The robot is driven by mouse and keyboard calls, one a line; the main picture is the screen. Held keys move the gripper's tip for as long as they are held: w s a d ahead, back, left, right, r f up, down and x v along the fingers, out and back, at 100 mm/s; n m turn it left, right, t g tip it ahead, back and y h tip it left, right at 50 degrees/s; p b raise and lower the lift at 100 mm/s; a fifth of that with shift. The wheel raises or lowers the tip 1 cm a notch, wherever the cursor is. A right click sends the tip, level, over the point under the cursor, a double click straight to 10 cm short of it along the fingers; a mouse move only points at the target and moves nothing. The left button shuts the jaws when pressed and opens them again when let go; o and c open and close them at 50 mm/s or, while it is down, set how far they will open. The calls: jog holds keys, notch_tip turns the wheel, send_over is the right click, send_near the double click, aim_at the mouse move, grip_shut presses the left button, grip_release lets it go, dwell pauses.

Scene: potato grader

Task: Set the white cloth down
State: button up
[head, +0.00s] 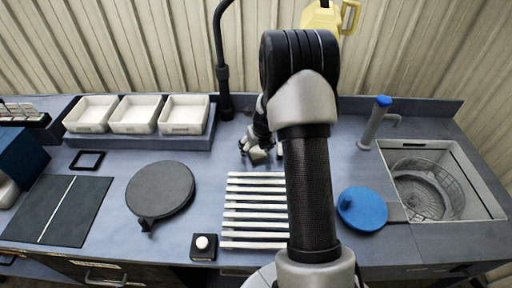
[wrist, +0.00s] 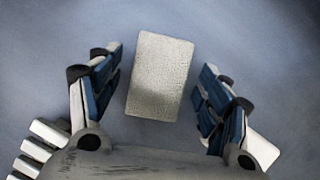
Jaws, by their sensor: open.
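The white cloth (wrist: 160,77) looks like a small pale folded rectangle with a rough weave. In the wrist view it lies on the blue-grey counter between my fingers, with a gap on each side. My gripper (wrist: 158,95) is open around it. In the head view my gripper (head: 260,150) is low at the back of the counter, behind the slatted rack, and the cloth (head: 258,156) shows partly below it. My arm hides some of the counter there.
A white slatted rack (head: 254,215) lies in front of my gripper. A dark round disc (head: 160,188) is to the left, a blue round lid (head: 362,208) to the right. White trays (head: 135,114) stand at the back left. A sink (head: 463,150) with a basket is at the right.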

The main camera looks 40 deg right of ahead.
jog(key=p+v, duration=0.5)
jog(key=v, duration=0.7)
jog(key=s+a+r+n+y, duration=0.1)
jog(key=s+a+r+n, duration=0.3)
jog(key=a+r+n, duration=0.5)
jog(key=s+a+r+n, duration=0.4)
jog(key=a+r+n, duration=0.4)
jog(key=n, duration=0.3)
jog(key=s+a+r+n, duration=0.1)
jog(key=s+a+n, duration=0.2)
jog(key=s+n, duration=0.5)
jog(key=s+a+r+n, duration=0.2)
jog(key=s+a+n, duration=0.2)
jog(key=s+n, duration=0.5)
jog(key=shift+s+a+r+n, duration=0.15)
jog(key=shift+a+r+n, duration=0.2)
jog(key=shift+n, duration=0.65)
